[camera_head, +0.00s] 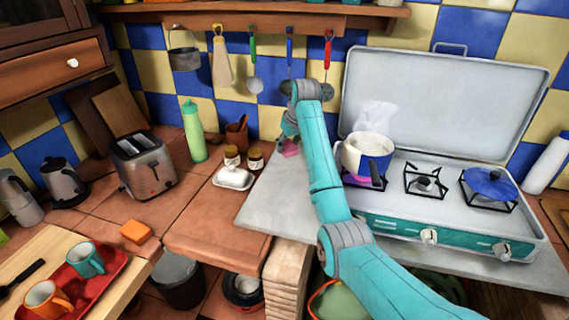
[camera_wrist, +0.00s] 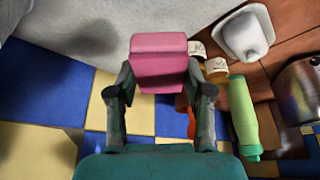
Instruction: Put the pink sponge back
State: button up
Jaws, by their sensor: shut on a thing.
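The pink sponge (camera_wrist: 158,62) is a block held between the two fingers of my gripper (camera_wrist: 160,82) in the wrist view. In the head view the sponge (camera_head: 291,148) shows only in part, behind my arm, close to the tiled wall. My gripper (camera_head: 289,134) is shut on it, over the back of the grey slab (camera_head: 265,205) left of the stove. I cannot tell whether the sponge touches the slab.
A steaming pot (camera_head: 367,156) stands on the open stove to the right. Jars (camera_head: 255,159), a butter dish (camera_head: 233,178) and a green bottle (camera_head: 194,132) stand to the left. Utensils hang above, including a red-handled one (camera_head: 327,50). An orange block (camera_head: 135,231) lies at the counter's front.

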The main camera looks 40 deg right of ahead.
aim_at(294, 151)
jog(key=shift+w+d+f, duration=0.2)
jog(key=shift+w+d, duration=0.05)
notch_tip(294, 151, down, 4)
jog(key=shift+d+f, duration=0.15)
jog(key=shift+f, duration=2.55)
jog(key=shift+f, duration=0.2)
jog(key=o, duration=1.2)
jog(key=shift+r, duration=0.1)
jog(key=v, duration=1.2)
jog(key=shift+r, duration=0.1)
